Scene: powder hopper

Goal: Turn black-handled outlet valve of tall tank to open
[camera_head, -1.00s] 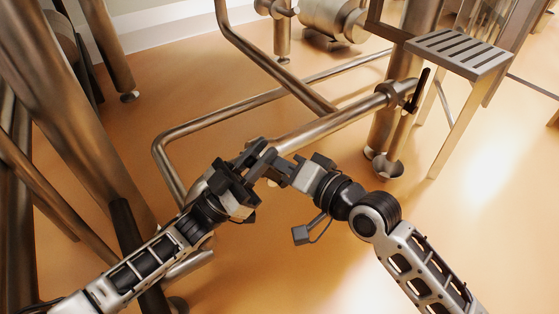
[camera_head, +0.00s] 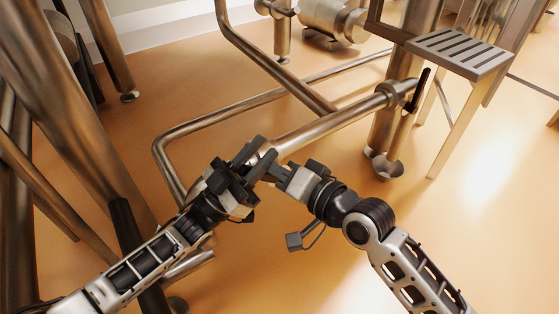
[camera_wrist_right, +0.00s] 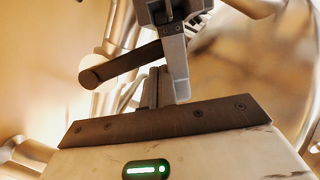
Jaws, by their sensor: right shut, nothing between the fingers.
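A dark bar with a round end, which looks like the valve's black handle (camera_wrist_right: 120,66), shows in the right wrist view. It also appears in the head view (camera_head: 264,163), among my grippers. The valve body is mostly hidden behind my grippers, so its turn position is unclear. My left gripper (camera_head: 247,158) is at the handle, with one pale finger overlapping it in the wrist view; I cannot tell whether it grips it. My right gripper (camera_head: 272,174) is shut and empty, just right of the left one. Its closed fingers (camera_wrist_right: 158,88) point toward the handle; contact is unclear.
A steel pipe (camera_head: 330,125) runs up right from the grippers to another black lever (camera_head: 421,90) by a post. A bent pipe (camera_head: 160,150) lies left of the grippers. A thick steel leg (camera_head: 75,110) fills the left. The floor at lower right is open.

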